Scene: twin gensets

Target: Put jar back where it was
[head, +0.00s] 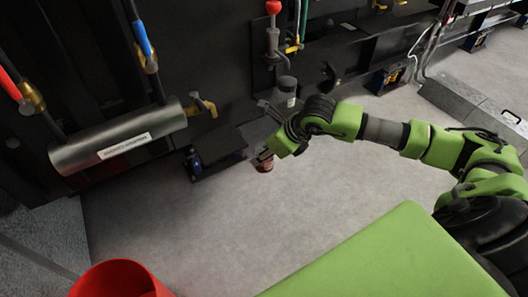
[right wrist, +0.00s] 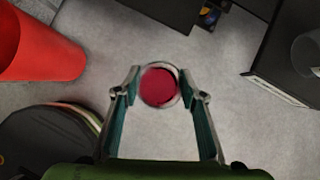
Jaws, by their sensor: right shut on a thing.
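The jar (right wrist: 158,87) is a clear, round vessel with dark red contents, seen from above between the fingers in the right wrist view. In the head view the jar (head: 264,165) shows as a small dark red piece below the fingertips. My right gripper (right wrist: 160,86) is shut on the jar and holds it over the grey floor. In the head view my right gripper (head: 264,155) is at the end of the green arm, beside a small black platform. Part of the jar is hidden by the gripper in the head view. My left gripper is not in view.
The small black platform (head: 222,146) juts out left of the gripper. A grey cylinder labelled with a white tag (head: 118,142) and a brass tap (head: 203,106) are on the dark machine. A red container (head: 118,281) stands at the lower left. Grey floor (head: 190,225) is clear between.

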